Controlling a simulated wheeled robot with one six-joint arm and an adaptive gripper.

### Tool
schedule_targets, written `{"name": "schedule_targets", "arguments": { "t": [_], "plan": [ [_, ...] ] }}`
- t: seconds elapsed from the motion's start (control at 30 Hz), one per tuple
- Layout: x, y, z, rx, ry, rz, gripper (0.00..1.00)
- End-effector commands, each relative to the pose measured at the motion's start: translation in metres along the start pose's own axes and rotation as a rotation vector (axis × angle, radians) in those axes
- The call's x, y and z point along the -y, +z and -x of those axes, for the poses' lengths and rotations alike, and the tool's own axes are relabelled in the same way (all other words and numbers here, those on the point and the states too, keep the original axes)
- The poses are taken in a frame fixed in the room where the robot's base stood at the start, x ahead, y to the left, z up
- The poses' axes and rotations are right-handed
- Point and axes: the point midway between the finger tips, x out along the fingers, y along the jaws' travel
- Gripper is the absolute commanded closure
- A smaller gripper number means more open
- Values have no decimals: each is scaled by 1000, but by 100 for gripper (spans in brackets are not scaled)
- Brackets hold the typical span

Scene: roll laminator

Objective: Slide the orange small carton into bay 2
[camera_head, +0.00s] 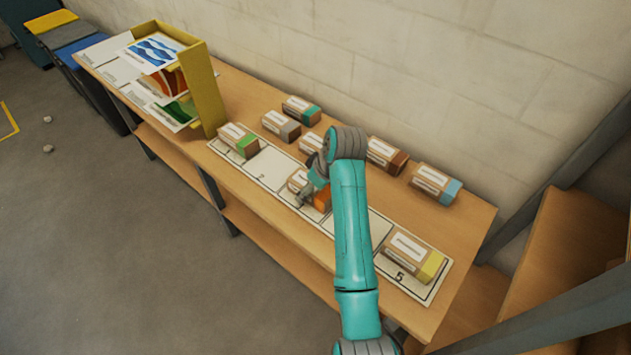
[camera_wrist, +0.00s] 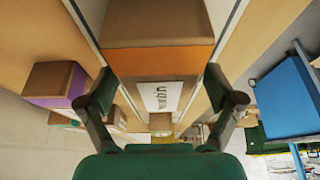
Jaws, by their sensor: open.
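The orange small carton (camera_head: 321,199), brown with an orange end and a white label, rests on the white bay strip (camera_head: 376,238), around its middle. My arm partly hides it in the head view. In the wrist view the carton (camera_wrist: 160,45) sits between the two fingers of my gripper (camera_wrist: 160,85), its orange band and label showing. The fingers are apart, one on each side; I cannot tell whether they touch it. My gripper (camera_head: 309,186) also shows at the carton in the head view. The second space from the left (camera_head: 268,166) looks empty.
A green-ended carton (camera_head: 238,140) fills the strip's left end, a yellow-ended one (camera_head: 414,259) the end marked 5. A yellow rack (camera_head: 203,92) stands left, the wall behind.

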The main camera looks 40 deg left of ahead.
Motion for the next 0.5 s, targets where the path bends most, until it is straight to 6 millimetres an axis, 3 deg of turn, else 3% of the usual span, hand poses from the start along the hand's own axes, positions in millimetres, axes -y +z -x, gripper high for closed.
{"name": "schedule_targets", "arguments": {
  "t": [0.33,0.5],
  "plan": [
    [0,0,-3,0,0,0,11],
    [0,0,-3,0,0,0,53]
  ]
}}
